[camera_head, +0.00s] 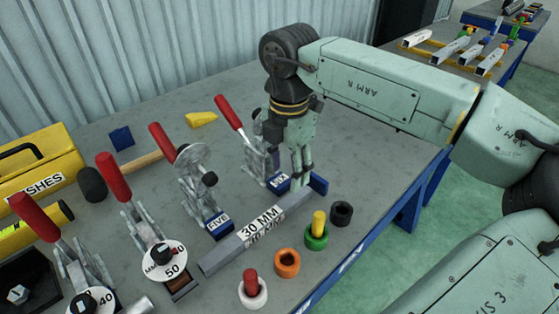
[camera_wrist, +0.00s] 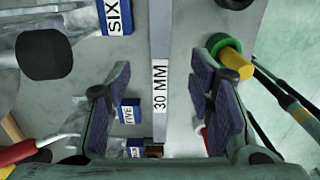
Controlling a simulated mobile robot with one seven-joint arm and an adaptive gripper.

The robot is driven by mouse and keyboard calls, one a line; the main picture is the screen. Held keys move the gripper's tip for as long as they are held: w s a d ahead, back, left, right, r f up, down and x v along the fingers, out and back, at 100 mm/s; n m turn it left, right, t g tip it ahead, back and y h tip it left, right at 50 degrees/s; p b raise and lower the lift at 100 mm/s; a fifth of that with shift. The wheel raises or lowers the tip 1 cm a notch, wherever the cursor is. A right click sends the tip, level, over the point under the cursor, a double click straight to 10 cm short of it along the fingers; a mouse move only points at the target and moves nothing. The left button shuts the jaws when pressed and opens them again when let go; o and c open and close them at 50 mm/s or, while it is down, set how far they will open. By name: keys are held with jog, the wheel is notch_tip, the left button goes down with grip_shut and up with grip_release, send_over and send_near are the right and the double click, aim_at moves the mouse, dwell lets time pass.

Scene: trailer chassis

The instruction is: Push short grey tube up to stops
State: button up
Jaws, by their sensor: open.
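The short grey tube (camera_head: 218,259), labelled 30 MM, lies flat on the grey bench top. In the wrist view the tube (camera_wrist: 160,50) runs up the middle of the picture. Blue stop blocks marked FIVE (camera_head: 217,224) and SIX (camera_head: 279,182) stand along its clamp side. In the wrist view the FIVE block (camera_wrist: 130,112) and SIX block (camera_wrist: 116,16) appear slightly apart from the tube. My gripper (camera_head: 301,182) points down at the tube's far end. In the wrist view my open gripper (camera_wrist: 163,100) has one finger either side of the tube. Contact cannot be told.
Red-handled clamps (camera_head: 181,165) line the left side of the tube. Coloured rings, including green (camera_head: 316,239), orange (camera_head: 287,263) and black (camera_head: 341,213), stand on its right near the bench edge. A blue block (camera_head: 319,184) stands by my gripper. A mallet (camera_head: 92,184) lies behind the clamps.

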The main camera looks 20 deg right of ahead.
aim_at(291, 195)
notch_tip(291, 195, down, 10)
jog(key=b, duration=0.4)
jog(key=shift+f+b, duration=0.2)
jog(key=shift+b, duration=0.2)
jog(key=shift+c, duration=0.4)
grip_shut()
jog(key=shift+b, duration=0.35)
jog(key=shift+w+d, duration=0.2)
jog(key=shift+d, duration=0.3)
jog(key=shift+w+d, duration=0.2)
jog(key=shift+d, duration=0.3)
dwell(0.6)
jog(key=shift+w+r+b, duration=0.1)
jog(key=shift+w+b, duration=0.2)
jog(key=shift+w, duration=0.15)
jog(key=shift+c, duration=1.2)
grip_release()
jog(key=o, duration=0.3)
